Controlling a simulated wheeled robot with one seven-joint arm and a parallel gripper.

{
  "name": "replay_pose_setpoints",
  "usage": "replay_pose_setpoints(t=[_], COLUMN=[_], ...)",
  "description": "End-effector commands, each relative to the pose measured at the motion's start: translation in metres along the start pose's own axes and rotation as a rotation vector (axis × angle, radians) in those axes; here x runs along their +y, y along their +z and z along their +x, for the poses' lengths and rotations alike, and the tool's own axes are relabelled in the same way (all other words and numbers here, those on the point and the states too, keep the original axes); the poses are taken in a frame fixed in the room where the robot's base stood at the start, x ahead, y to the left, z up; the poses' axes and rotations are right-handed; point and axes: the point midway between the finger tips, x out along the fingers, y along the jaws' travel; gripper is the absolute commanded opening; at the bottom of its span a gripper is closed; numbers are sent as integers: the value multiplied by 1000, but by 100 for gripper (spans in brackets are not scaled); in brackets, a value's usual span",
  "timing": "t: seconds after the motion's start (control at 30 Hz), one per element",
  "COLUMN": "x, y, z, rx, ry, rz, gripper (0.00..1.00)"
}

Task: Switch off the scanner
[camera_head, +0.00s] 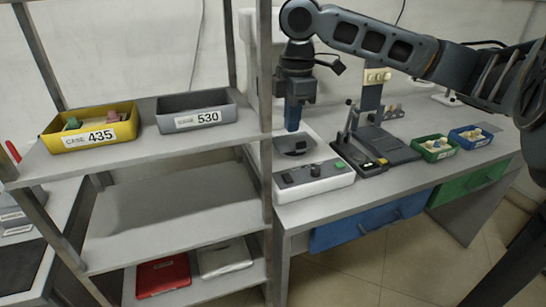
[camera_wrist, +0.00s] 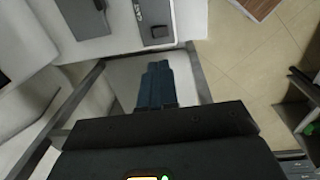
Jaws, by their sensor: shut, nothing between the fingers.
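A white device (camera_head: 318,182) stands at the left end of the workbench. It has a dark round plate on top, and its front panel carries a dark knob (camera_head: 315,170) and a green button (camera_head: 339,165). No label tells me for sure that it is the scanner. Beside it on the right is a black device (camera_head: 366,160) with an upright lever and small coloured marks. My gripper (camera_head: 293,128) points down above the white device's dark plate, apart from the front controls. Its blue fingers are together and empty, also in the wrist view (camera_wrist: 158,68).
A metal rack (camera_head: 185,150) stands close on the left, its upright next to the white device. It holds a yellow bin (camera_head: 90,138) and a grey bin (camera_head: 197,121). Green (camera_head: 434,156) and blue (camera_head: 472,143) trays sit on the workbench (camera_head: 400,188) at right.

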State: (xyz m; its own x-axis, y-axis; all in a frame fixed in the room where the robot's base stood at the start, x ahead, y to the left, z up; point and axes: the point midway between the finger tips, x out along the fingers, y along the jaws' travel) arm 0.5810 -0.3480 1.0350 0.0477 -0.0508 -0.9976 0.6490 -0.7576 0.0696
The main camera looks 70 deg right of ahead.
Motion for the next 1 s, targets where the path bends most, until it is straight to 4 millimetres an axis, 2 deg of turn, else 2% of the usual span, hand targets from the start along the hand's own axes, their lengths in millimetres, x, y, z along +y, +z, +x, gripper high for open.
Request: replay_pose_setpoints(t=[0.43,0.57,0.77,1.0], x=[0,0,-1,-1], y=[2,2,2,2], z=[0,6,36,84], rx=[-4,-3,-4,-4], ry=[-2,-1,-5,-4], rz=[2,3,4,3], gripper=[0,0,0,0])
